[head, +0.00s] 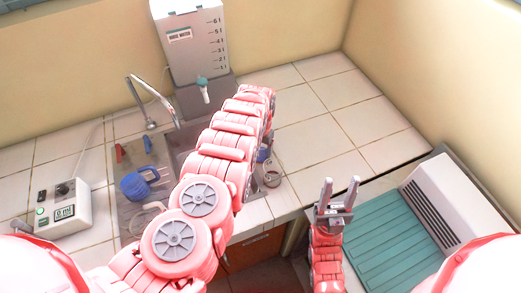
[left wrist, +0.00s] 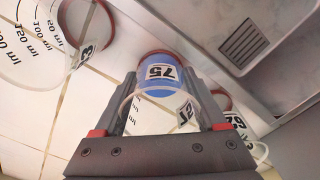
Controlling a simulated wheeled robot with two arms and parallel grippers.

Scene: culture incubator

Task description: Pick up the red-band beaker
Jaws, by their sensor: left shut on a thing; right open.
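My left gripper (left wrist: 160,78) is shut on a clear beaker (left wrist: 166,84) in the left wrist view. This beaker has blue inside or around it, a black-and-white number label and a dark red edge at its far end. In the head view my left arm hides most of the left gripper; a bit of blue (head: 264,155) shows beside the arm near the sink's right edge. A second clear beaker (head: 272,178) stands on the tiles there. My right gripper (head: 338,193) is open and empty, over the counter's front edge.
In the left wrist view, another clear beaker with a reddish rim (left wrist: 82,50) is at upper left. A control box (head: 62,210), faucet (head: 150,122) and water tank (head: 190,45) surround the sink. The right-hand tiles are clear.

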